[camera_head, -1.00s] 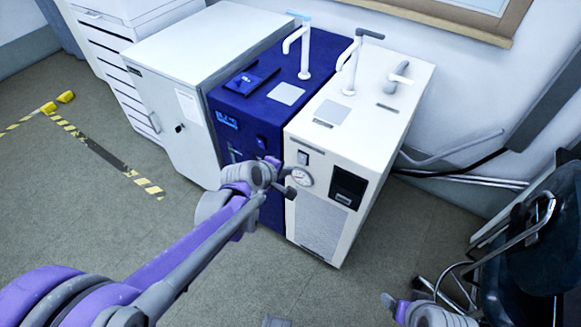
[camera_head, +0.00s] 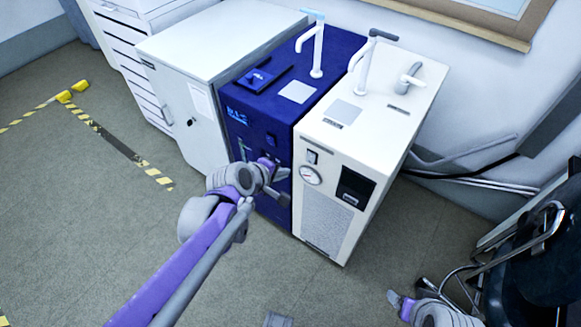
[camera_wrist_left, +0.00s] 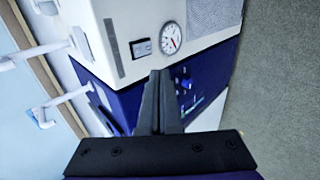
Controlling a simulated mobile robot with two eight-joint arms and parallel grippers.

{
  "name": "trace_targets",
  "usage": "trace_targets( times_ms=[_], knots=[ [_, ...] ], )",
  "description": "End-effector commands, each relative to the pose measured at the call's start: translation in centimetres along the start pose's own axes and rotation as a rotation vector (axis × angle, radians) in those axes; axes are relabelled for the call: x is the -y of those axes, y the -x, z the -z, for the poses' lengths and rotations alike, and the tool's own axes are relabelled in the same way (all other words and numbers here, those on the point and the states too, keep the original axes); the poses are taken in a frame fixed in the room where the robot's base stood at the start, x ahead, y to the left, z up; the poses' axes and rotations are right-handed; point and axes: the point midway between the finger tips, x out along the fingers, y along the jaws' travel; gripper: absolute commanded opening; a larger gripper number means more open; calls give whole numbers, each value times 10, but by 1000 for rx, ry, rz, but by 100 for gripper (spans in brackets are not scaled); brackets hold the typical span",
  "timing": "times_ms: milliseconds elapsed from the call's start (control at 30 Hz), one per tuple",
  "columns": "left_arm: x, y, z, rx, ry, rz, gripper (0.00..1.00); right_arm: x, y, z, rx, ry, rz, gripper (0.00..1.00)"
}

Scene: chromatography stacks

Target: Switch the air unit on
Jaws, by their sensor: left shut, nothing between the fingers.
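Two units stand side by side, one white and one blue; no label I can read says which is the air unit. The white cabinet (camera_head: 320,207) has a round gauge (camera_head: 310,175) and a small dark rocker switch (camera_head: 313,157) on its front. Both show in the left wrist view as gauge (camera_wrist_left: 171,37) and switch (camera_wrist_left: 141,47). The switch's position is too small to tell. The blue unit (camera_head: 258,118) carries a dark switch (camera_head: 271,140). My left gripper (camera_head: 281,187) is shut and empty before the blue front, just left of the gauge; its fingers (camera_wrist_left: 159,100) are together.
A white cupboard (camera_head: 170,95) stands left of the blue unit. Taps (camera_head: 365,60) rise from the unit tops. A dark chair (camera_head: 530,240) stands at right. My right gripper (camera_head: 397,299) is low at right.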

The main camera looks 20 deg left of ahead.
Motion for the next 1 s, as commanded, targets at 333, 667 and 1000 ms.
trace_targets(
  times_ms=[333,667,1000],
  knots=[
    [4,-4,0,1,0,1,0,0,-2,-1,1,0,0,78],
    [5,-56,0,2,-2,1,0,0,-16,-8,6,0,0,78],
    [-6,-118,0,1,-1,0,0,0,-28,-13,10,0,0,78]
  ],
)
